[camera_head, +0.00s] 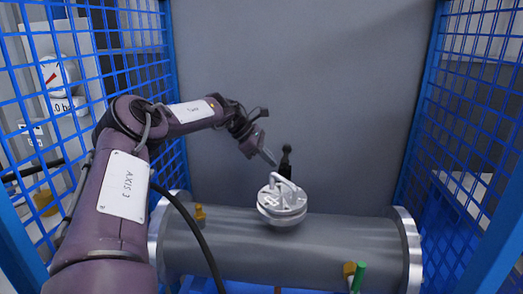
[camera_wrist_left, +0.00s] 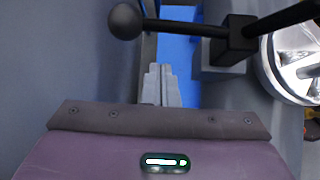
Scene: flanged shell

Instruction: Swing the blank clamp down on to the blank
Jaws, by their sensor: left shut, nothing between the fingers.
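The shell (camera_head: 340,240) is a grey horizontal cylinder with a flange at each end. The blank (camera_head: 283,203), a silver disc with a handle loop, sits on top of it. The blank clamp (camera_head: 286,160) is black with a ball knob and stands up just behind the blank. In the left wrist view the clamp's ball (camera_wrist_left: 125,20) and bar run to a black block (camera_wrist_left: 235,42), beside the silver blank (camera_wrist_left: 290,65). My left gripper (camera_head: 269,158) is left of the clamp, apart from it. Its fingers (camera_wrist_left: 160,85) are together and empty. My right gripper is out of view.
Blue mesh fences (camera_head: 88,100) stand at left and right, with a grey wall (camera_head: 300,70) behind. A gauge (camera_head: 57,72) hangs behind the left mesh. The space above the blank is free.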

